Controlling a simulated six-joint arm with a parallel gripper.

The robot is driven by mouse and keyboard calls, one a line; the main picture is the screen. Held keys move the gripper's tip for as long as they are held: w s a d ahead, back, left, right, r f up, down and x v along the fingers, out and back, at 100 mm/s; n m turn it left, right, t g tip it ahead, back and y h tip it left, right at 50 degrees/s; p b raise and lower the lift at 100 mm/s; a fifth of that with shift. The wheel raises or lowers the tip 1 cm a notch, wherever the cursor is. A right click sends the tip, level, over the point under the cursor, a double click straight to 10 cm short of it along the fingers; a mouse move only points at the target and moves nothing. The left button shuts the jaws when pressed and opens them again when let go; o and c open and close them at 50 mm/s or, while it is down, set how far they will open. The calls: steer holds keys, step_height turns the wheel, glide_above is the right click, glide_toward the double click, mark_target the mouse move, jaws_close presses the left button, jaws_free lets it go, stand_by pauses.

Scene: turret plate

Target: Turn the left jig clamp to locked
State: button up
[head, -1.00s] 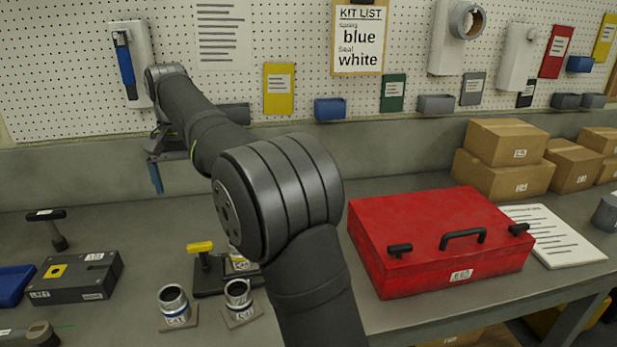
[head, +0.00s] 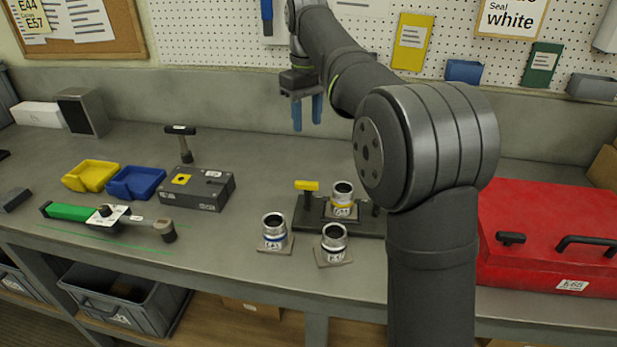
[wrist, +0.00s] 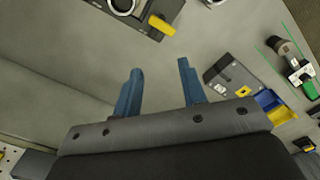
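The jig is a dark base plate (head: 304,222) on the bench, left of my forearm. A clamp with a yellow bar handle (head: 307,186) on a dark post stands at its left end. The yellow handle also shows at the top of the wrist view (wrist: 162,25). My gripper (head: 307,115) hangs above the back of the bench, behind and above the jig. Its blue fingers (wrist: 160,85) are apart and empty.
Two cups, one with a blue band (head: 274,232) and another (head: 334,243), stand in front of the jig. A grey box (head: 192,190), a black T-handled tool (head: 182,142) and trays (head: 136,182) lie left. A red case (head: 560,220) stands right.

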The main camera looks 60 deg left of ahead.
mark_target(307, 183)
steer(key=f+n, duration=0.3)
steer(key=f, duration=0.2)
steer(key=f+n, duration=0.3)
steer(key=f, duration=0.3)
steer(key=f+n, duration=0.2)
steer(key=f, duration=0.3)
steer(key=shift+s+d+f+n, duration=0.25)
steer(key=shift+d+n, duration=0.05)
steer(key=shift+n, duration=0.1)
jaws_close()
